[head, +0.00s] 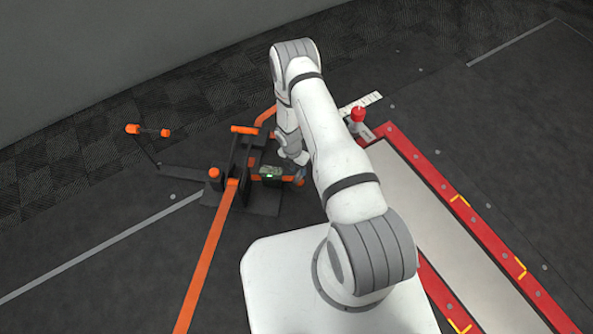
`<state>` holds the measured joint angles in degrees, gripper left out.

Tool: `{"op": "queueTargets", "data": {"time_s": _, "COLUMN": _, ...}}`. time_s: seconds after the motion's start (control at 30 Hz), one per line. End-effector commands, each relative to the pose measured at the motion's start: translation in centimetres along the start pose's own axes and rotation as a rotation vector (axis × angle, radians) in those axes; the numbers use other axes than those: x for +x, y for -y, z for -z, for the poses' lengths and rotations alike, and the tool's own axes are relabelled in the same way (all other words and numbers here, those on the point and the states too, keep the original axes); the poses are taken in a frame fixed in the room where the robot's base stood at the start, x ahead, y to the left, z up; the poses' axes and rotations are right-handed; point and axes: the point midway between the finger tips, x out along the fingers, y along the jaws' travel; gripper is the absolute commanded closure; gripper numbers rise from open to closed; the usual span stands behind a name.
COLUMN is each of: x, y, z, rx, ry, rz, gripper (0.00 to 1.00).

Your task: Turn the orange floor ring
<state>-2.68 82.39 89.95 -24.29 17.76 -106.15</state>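I cannot make out a clear orange floor ring. A small orange piece (301,181) shows low beside my arm's end and may be part of it. My gripper (298,172) is mostly hidden under my own arm links, close to this orange piece. I cannot tell whether it touches it or whether its fingers are open. A black device with orange parts (238,165) stands on the floor just left of my gripper. A small grey-green box with a green light (271,173) is between them.
An orange strap (207,262) runs from the device toward the front. A black rod with orange ends (148,130) stands at the left. On the right are a red-framed pale floor panel (440,225) and a red knob (358,114). Dark floor at far left is clear.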

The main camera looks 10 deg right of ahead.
Motion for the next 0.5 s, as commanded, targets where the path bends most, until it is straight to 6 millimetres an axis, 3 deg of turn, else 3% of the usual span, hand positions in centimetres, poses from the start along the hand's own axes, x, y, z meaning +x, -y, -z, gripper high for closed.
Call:
{"op": "queueTargets", "data": {"time_s": 0.1, "x": 1.03, "y": 0.04, "z": 0.02, "rx": 0.001, "ry": -0.001, "rz": 0.001, "gripper": 0.64}}
{"op": "queueTargets", "data": {"time_s": 0.4, "x": 1.14, "y": 0.07, "z": -0.02, "rx": 0.001, "ry": 0.000, "rz": 0.001, "gripper": 0.64}}
{"op": "queueTargets", "data": {"time_s": 0.5, "x": 1.13, "y": 0.08, "z": -0.02, "rx": 0.001, "ry": 0.000, "rz": 0.001, "gripper": 0.72}}
